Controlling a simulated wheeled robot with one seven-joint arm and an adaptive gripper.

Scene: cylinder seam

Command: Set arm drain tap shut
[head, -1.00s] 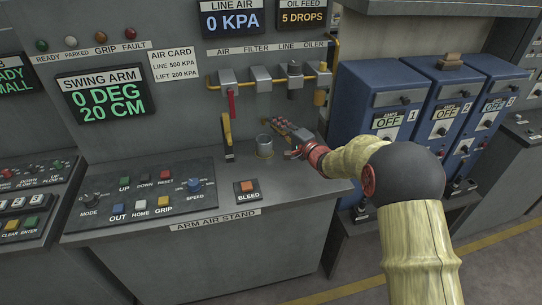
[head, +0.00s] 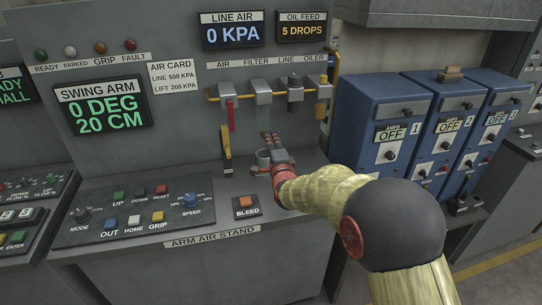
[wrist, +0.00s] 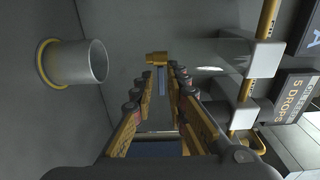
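In the wrist view, a small brass tap (wrist: 157,58) with a bluish lever (wrist: 162,82) sits on the wall just beyond my fingertips. The lever points down in that picture, which is rotated against the head view. My gripper (wrist: 161,76) is open, with the lever showing in the gap between its fingers; I cannot tell whether they touch it. In the head view my gripper (head: 271,140) reaches towards the wall below the filter block (head: 263,92), and the tap cannot be made out there.
A metal cup (head: 263,159) stands on the bench close beside my gripper; it also shows in the wrist view (wrist: 72,62). A red handle (head: 231,115) and a yellow lever (head: 226,150) are to the left. The line air display (head: 231,31) reads 0 KPA.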

